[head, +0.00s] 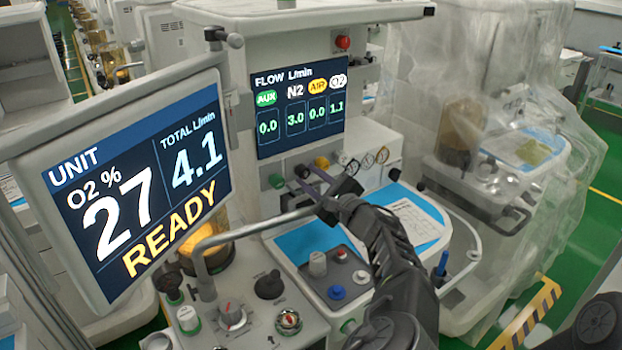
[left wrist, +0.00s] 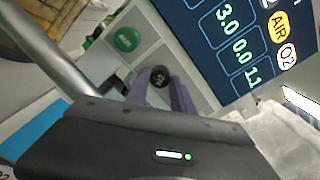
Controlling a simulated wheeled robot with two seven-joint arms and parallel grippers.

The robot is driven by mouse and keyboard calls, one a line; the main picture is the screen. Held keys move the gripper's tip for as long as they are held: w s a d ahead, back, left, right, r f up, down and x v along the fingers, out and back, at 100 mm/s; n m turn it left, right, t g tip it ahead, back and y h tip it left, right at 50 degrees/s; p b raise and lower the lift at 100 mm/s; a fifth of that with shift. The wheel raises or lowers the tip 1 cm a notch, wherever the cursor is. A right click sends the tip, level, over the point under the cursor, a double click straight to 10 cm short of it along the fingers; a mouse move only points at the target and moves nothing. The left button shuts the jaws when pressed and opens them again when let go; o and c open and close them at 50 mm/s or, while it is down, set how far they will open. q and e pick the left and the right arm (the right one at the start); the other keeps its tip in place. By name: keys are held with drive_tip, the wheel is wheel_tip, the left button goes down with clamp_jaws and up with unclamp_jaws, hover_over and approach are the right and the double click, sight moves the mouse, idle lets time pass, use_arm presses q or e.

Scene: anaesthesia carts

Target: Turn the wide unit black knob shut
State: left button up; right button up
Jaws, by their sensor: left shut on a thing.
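The wide unit's black knob (left wrist: 160,76) sits on the pale front panel below the flow screen. In the left wrist view it is between the two purple fingers of my left gripper (left wrist: 161,92), which is shut on it. In the head view my left gripper (head: 307,179) reaches the knob row, and its fingers largely hide the black knob. The flow screen (head: 300,108) reads AUX 0.0, N2 3.0, AIR 0.0 and O2 1.1. The unit screen (head: 140,185) reads O2 27 %, total 4.1 L/min and READY.
A green knob (head: 277,181) is left of the black one, and a yellow knob (head: 321,162) is right of it. A grey metal rail (head: 255,227) runs just below my gripper. Plastic-draped equipment (head: 500,130) stands at the right.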

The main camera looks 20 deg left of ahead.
use_arm(q)
clamp_jaws()
drive_tip(key=m+p, duration=0.2)
drive_tip(key=p, duration=0.1)
drive_tip(key=shift+r+m, duration=0.2)
drive_tip(key=shift+m, duration=0.1)
drive_tip(key=shift+m+p, duration=1)
drive_tip(key=shift+m, duration=0.1)
drive_tip(key=shift+f+m+p, duration=0.1)
drive_tip(key=shift+m+p, duration=0.65)
drive_tip(key=shift+m, duration=0.25)
drive_tip(key=o, duration=0.8)
unclamp_jaws()
drive_tip(key=shift+d+f, duration=0.1)
